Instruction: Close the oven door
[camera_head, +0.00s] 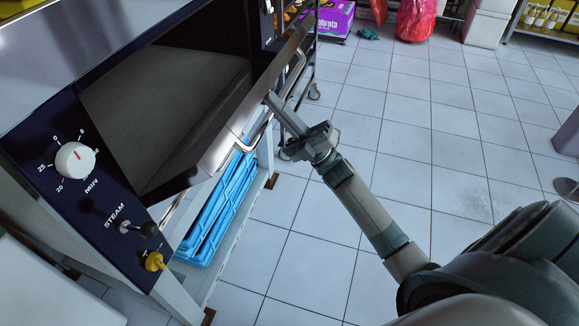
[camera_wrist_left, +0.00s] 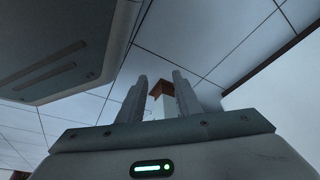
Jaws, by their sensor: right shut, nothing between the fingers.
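The oven (camera_head: 115,208) stands at the left in the head view, with a dark control panel. Its oven door (camera_head: 220,150) is partly open and tilted outward, with a pale metal edge and a bar handle (camera_head: 262,130) on its outer side. The dark opening shows behind it. My right gripper (camera_head: 270,98) is shut and empty, its fingertips at the outer side of the door by the handle; I cannot tell whether they touch. My left gripper (camera_wrist_left: 158,98) shows only in the left wrist view, its two fingers apart and nothing held between them.
Blue crates (camera_head: 215,215) sit in the stand under the oven. A purple package (camera_head: 336,20) and a red bag (camera_head: 415,20) stand at the back. The tiled floor (camera_head: 420,140) is mostly clear.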

